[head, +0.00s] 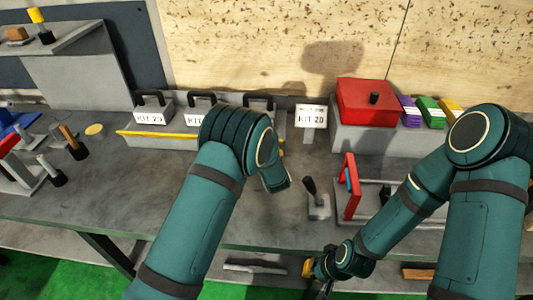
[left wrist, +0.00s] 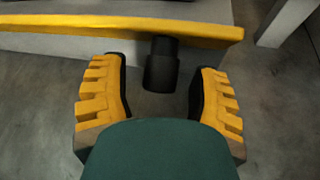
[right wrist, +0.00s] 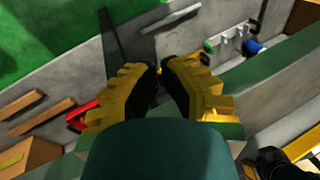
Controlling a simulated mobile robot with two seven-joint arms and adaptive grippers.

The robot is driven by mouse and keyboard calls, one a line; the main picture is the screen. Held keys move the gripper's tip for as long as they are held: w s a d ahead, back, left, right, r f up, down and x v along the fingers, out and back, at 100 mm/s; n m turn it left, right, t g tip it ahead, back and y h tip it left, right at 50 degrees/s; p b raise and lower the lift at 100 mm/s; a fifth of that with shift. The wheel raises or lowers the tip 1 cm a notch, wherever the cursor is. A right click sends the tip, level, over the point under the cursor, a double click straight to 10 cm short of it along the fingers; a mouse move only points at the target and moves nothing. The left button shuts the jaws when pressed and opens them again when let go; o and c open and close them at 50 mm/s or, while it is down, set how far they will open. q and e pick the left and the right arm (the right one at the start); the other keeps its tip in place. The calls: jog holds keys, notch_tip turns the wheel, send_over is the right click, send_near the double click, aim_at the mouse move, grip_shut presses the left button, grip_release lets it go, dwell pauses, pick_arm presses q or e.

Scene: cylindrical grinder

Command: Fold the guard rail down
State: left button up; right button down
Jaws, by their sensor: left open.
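The guard rail is a yellow bar (head: 158,136) along the front of the grey holder with the kit boxes in the head view. In the left wrist view the yellow bar (left wrist: 120,27) crosses the top, with a black knob (left wrist: 161,66) below it. My left gripper (left wrist: 157,85) is open, with the knob between and slightly beyond its fingers; contact is not clear.
Kit boxes with black handles (head: 150,100) stand behind the rail. A red box (head: 366,102) and coloured blocks stand at the back right. A lever (head: 316,200) and a red frame (head: 349,188) are on the bench right of my left arm. Hand tools lie at the left.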

pick_arm(q)
grip_shut()
jog(key=f+t+b, duration=0.1)
jog(key=t+b, duration=0.1)
jog(key=b, duration=0.4)
jog(key=shift+f+b, duration=0.2)
jog(key=shift+b, duration=0.15)
jog(key=shift+r+n+t+b, duration=0.1)
jog(key=shift+n+t+b, duration=0.25)
jog(key=shift+b, duration=0.2)
jog(key=shift+w, duration=0.1)
grip_release()
